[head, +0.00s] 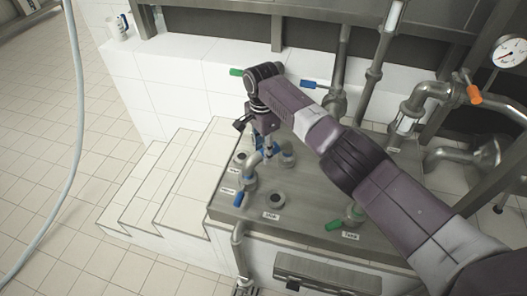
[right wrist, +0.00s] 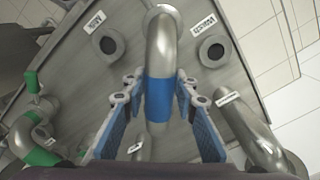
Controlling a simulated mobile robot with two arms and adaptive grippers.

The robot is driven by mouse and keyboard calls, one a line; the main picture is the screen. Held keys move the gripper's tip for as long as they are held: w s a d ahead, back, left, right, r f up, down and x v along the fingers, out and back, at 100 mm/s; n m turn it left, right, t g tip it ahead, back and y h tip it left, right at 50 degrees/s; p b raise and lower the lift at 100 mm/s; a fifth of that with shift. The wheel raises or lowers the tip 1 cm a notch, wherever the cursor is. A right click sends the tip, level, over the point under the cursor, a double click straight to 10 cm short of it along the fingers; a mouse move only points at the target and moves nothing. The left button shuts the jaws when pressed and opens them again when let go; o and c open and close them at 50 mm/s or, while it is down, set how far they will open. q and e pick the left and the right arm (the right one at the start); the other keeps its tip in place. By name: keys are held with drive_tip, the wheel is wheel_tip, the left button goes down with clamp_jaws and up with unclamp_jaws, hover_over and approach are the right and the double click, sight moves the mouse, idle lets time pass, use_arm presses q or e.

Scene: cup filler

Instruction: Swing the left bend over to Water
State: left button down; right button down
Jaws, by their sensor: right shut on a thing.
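The left bend (right wrist: 161,45) is a steel pipe with a blue band. In the right wrist view it runs up the middle, its far end between the sockets labelled Milk (right wrist: 106,41) and Water (right wrist: 211,50). My right gripper (right wrist: 158,88) is shut on its blue band, one finger on each side. In the head view my right gripper (head: 267,150) reaches down onto the bend (head: 251,172) and partly hides it. The Milk socket (head: 276,199) and the Water socket (head: 241,157) look empty. I cannot tell whether the bend's far end is seated. My left gripper is out of view.
Another bend with a green handle (head: 335,224) stands at the right of the steel panel (head: 305,228). Pipes with a gauge (head: 509,52) rise behind. White tiled steps (head: 165,175) lie left, and a pale hose (head: 75,110) hangs at far left.

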drive_tip(key=c, duration=1.5)
unclamp_jaws()
drive_tip(key=shift+c, duration=0.2)
wheel_tip(320, 180, up, 12)
drive_tip(key=shift+w, duration=0.15)
